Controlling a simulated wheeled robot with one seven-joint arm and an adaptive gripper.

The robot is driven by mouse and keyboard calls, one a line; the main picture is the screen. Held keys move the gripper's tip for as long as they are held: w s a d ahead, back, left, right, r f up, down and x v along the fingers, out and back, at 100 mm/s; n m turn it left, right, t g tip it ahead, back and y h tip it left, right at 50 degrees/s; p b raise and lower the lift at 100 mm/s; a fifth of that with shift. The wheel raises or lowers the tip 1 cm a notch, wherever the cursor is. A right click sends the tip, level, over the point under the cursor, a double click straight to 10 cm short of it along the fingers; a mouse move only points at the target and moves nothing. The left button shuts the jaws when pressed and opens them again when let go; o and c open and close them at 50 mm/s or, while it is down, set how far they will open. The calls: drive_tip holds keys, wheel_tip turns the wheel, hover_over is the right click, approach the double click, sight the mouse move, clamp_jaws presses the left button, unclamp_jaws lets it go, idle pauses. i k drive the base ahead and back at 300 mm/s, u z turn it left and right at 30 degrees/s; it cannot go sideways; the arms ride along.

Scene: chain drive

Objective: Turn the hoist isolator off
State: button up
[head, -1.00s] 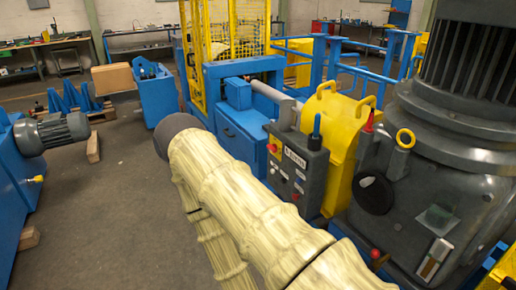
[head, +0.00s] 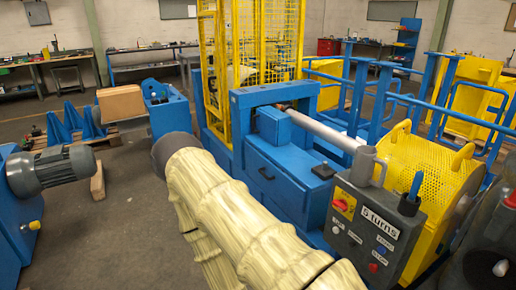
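A dark grey control box (head: 366,232) stands at the lower right in the head view. A red rotary handle on a yellow plate (head: 344,205) sits on its face; it looks like an isolator switch, but no readable name marks it as the hoist's. I cannot tell its on or off position. Beside it is a white label reading "5 turns" (head: 378,220). Small blue and red buttons are below. My gripper is not in view.
A blue machine bench (head: 278,180) with a grey shaft stands behind the box. A yellow mesh guard (head: 425,165) is right of it, with blue railings (head: 385,95) behind. A blue machine with a grey motor (head: 52,170) is at left. Open floor lies between.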

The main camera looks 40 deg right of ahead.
sight(342, 205)
drive_tip(key=i, duration=3.3)
drive_tip(key=z, duration=2.9)
